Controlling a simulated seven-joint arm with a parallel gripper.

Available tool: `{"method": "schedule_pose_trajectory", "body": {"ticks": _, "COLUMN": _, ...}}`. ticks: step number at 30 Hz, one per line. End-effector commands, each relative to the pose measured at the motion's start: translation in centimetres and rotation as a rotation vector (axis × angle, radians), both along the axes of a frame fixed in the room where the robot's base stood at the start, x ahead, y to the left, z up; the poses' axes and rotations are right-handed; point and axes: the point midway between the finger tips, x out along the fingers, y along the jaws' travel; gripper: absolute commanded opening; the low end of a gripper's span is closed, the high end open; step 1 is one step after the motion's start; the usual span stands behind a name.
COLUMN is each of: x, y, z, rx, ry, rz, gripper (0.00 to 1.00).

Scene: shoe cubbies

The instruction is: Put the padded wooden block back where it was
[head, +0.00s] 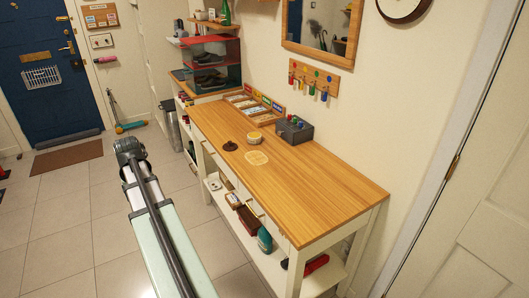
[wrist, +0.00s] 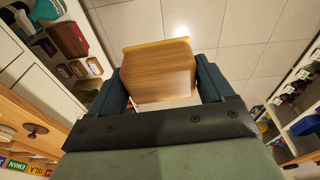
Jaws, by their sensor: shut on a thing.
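The wooden block (wrist: 158,72) is in the wrist view, brown with a paler edge along its far side. My gripper (wrist: 160,84) is shut on it, with one dark finger at its left side and one at its right. The block is held over the tiled floor, beside the white bench. In the head view my arm stands left of the wood-topped bench (head: 310,190); I cannot make out the block or the fingertips there.
The benchtop holds a grey box (head: 293,130), a round tin (head: 254,137), a dark knob-like object (head: 230,146) and a labelled tray (head: 250,103). A pale round patch (head: 257,158) marks the top. The lower shelf holds a teal item (head: 264,239) and other things. The front benchtop is clear.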

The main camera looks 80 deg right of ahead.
Motion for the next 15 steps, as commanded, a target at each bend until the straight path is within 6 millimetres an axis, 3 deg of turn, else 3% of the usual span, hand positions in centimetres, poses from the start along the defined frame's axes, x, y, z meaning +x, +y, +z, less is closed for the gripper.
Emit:
{"method": "schedule_pose_trajectory", "body": {"ticks": 3, "x": -1.9, "y": -3.5, "z": 0.2, "rx": -0.001, "ry": 0.000, "rz": -0.059, "gripper": 0.56}}
{"method": "schedule_pose_trajectory", "body": {"ticks": 15, "x": -9.6, "y": -13.9, "z": 1.1, "rx": -0.005, "ry": -0.002, "rz": -0.242, "gripper": 0.56}}
